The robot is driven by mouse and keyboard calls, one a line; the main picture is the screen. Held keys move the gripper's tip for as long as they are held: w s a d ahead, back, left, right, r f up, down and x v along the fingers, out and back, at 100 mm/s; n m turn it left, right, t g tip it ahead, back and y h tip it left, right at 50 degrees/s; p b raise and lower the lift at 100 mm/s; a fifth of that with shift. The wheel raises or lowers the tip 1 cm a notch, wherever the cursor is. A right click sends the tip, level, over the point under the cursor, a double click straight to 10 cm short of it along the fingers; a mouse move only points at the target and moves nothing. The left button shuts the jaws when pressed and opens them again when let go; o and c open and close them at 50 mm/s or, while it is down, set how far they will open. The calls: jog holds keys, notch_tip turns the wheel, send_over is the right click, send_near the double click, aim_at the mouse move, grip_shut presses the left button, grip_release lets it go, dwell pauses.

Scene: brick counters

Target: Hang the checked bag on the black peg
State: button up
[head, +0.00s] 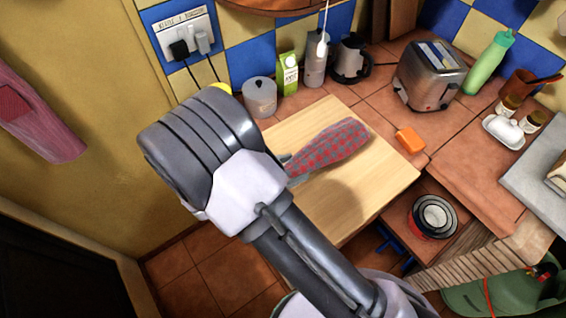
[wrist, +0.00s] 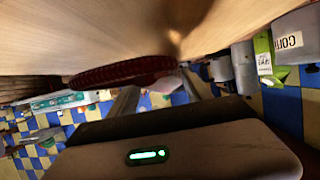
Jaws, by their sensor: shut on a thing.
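The checked bag (head: 335,146), red and grey, lies stretched out low over the pale wooden board (head: 385,192) in the head view. I cannot tell whether it touches the board. My gripper (head: 286,160) is at the bag's left end, mostly hidden behind my arm. In the wrist view the dark red bag (wrist: 120,72) shows beyond the two fingers of my gripper (wrist: 165,94), which is shut on it. The grip point itself is not clear. I cannot make out a black peg in either view.
Behind the board stand a grey canister (head: 260,97), a green-and-white carton (head: 288,74) and a black kettle (head: 351,60). A steel toaster (head: 430,77) and an orange sponge (head: 410,140) are to the right. A white socket panel (head: 184,35) holds plugs. A pink cloth (head: 40,115) hangs left.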

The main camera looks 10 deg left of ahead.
jog(key=w, duration=0.1)
jog(key=w+a, duration=0.1)
jog(key=w, duration=0.2)
jog(key=shift+w+a+f+b, duration=0.25)
jog(key=shift+w+a+b, duration=0.05)
jog(key=shift+w+a, duration=0.1)
notch_tip(320, 180, down, 3)
jog(key=shift+f+b, duration=0.2)
jog(key=shift+b, duration=0.85)
jog(key=shift+s+r, duration=0.1)
jog(key=shift+r, duration=0.1)
jog(key=shift+f, duration=0.1)
jog(key=shift+f, duration=0.1)
jog(key=o, duration=1.4)
jog(key=shift+r+p, duration=0.25)
jog(key=shift+p, duration=0.65)
